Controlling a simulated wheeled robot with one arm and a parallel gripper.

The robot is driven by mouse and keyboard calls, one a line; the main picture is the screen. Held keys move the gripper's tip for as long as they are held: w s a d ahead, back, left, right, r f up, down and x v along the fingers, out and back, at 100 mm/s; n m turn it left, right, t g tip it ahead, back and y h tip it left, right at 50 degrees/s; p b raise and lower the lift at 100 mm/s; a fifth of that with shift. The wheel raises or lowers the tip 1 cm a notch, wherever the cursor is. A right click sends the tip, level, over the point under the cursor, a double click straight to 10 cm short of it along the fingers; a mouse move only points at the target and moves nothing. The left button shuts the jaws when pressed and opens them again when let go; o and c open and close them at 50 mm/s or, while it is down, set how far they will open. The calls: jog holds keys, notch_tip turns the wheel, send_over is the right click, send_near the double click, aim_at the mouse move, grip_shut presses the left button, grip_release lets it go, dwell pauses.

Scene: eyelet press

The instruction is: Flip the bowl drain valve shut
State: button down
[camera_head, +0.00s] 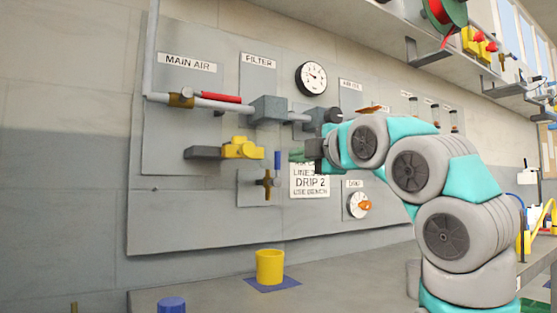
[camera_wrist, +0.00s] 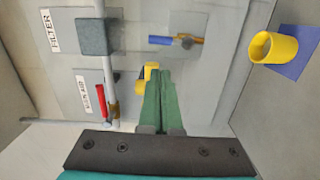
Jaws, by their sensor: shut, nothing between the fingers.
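The drain valve (camera_head: 267,181) is a small brass body on a grey plate below the FILTER label. Its blue lever (camera_head: 277,160) stands upright above the body. In the wrist view the brass valve (camera_wrist: 187,42) shows at upper centre, with the blue lever (camera_wrist: 160,40) pointing left. My gripper (camera_head: 292,155) is at the panel, just right of the blue lever in the head view. Its green fingers (camera_wrist: 163,76) are shut and empty in the wrist view. The lever appears apart from the fingertips, though the depth gap is hard to judge.
A yellow fitting (camera_head: 242,148) sits left of the valve. A red lever (camera_head: 220,97) lies along the pipe above, beside the filter block (camera_head: 268,109). A yellow cup (camera_head: 270,266) stands on a blue mat (camera_head: 290,283) on the bench below. A gauge (camera_head: 311,78) is higher up.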

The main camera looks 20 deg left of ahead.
aim_at(277, 160)
jog(key=p+x, duration=0.2)
jog(key=x, duration=0.8)
jog(key=shift+p, duration=0.3)
jog(key=shift+w+d+r+m, duration=0.1)
jog(key=shift+w+d+m, duration=0.25)
jog(key=shift+m, duration=0.65)
jog(key=shift+w+d+m, duration=0.3)
jog(key=shift+m, duration=0.4)
jog(key=w+d+f+m+g+b, duration=0.1)
jog(key=w+d+f+m+b, duration=0.1)
jog(key=m, duration=1.2)
jog(key=shift+w+d+f, duration=0.65)
jog(key=shift+w+d, duration=0.15)
jog(key=shift+w, duration=0.4)
